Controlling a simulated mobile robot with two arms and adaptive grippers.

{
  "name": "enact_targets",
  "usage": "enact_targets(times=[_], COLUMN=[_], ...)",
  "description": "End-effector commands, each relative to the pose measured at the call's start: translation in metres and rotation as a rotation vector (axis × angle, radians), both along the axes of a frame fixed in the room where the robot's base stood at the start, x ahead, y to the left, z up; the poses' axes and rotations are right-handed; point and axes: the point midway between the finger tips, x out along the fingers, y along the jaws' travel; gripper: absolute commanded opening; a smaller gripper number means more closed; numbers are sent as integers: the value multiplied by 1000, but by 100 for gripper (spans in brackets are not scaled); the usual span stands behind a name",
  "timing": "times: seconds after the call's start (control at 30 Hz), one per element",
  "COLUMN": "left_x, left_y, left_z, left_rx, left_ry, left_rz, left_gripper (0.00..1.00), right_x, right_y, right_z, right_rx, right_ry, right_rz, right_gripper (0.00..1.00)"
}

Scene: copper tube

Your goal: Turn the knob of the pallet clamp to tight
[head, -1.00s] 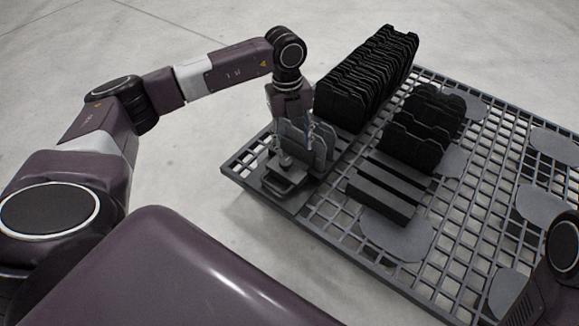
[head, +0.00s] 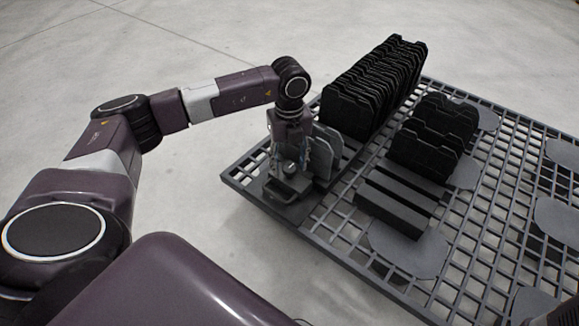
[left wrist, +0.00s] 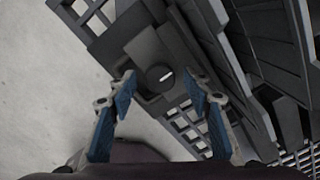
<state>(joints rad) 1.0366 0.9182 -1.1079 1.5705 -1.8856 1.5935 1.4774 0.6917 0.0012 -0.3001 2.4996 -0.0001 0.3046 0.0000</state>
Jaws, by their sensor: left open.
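The pallet clamp (head: 289,188) is a dark grey block at the near left corner of the pallet, with upright grey plates beside it. In the left wrist view its round dark knob (left wrist: 160,76) bears a short white mark, which lies nearly level and tilts slightly up to the right. My left gripper (head: 283,170) points down over the clamp. In the left wrist view my open left gripper (left wrist: 160,84) has one blue-padded finger on each side of the knob, with gaps between. Whether the fingertips are at knob height is unclear.
The dark grid pallet (head: 360,262) carries a long row of black plates (head: 375,90), a shorter row (head: 434,137) and low grey bars (head: 394,203). The upright plates (head: 325,152) stand close right of my left gripper. The floor to the left is clear.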

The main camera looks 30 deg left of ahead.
Motion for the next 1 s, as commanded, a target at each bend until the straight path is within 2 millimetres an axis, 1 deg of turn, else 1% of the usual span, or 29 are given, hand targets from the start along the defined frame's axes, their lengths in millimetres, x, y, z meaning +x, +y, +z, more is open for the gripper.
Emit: enact_targets(times=[0.27, 0.63, 0.9, 0.97, 1.0], left_x=[0, 0, 0, -1, -1], left_y=[0, 0, 0, 0, 0], left_z=[-1, -1, 1, 1, 2], left_rx=[0, 0, 0, -1, -1], left_ry=[0, 0, 1, 2, 2], left_rz=[0, 0, -26, -46, -63], left_gripper=[46, 5, 4, 4, 4], right_x=[-1, -2, -2, 0, 4], right_y=[0, 0, 0, -1, -1], right_z=[1, 0, 5, 6, 6], right_rx=[0, 0, 1, 2, 4], right_ry=[-3, -3, -7, -3, 8], right_rz=[0, 0, 1, 2, 4], right_gripper=[0, 0, 0, 0, 0])
